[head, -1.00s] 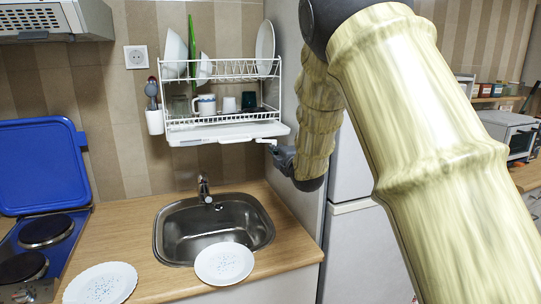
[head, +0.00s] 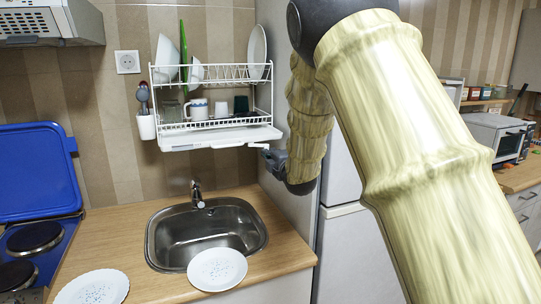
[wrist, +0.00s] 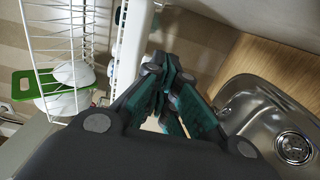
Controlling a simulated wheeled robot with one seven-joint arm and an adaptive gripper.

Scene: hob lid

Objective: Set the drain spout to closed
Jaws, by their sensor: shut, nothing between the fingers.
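The drain spout (head: 258,146) is a small white piece at the right end of the drip tray (head: 220,138), under the dish rack. It points to the right; its exact setting is too small to tell. My gripper (head: 267,153) is at the spout's outer end, close to it; I cannot tell whether they touch. In the wrist view, the teal finger pads of my gripper (wrist: 172,92) are together with nothing held. The spout is not clearly visible there, as the fingers and gripper body block much of the view.
The white dish rack (head: 215,73) holds plates, cups and a green board. The sink (head: 206,233) is below, with a tap (head: 197,193) behind it. A plate (head: 217,269) lies at the sink's front edge. A tall grey panel stands right of the rack, near my arm.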

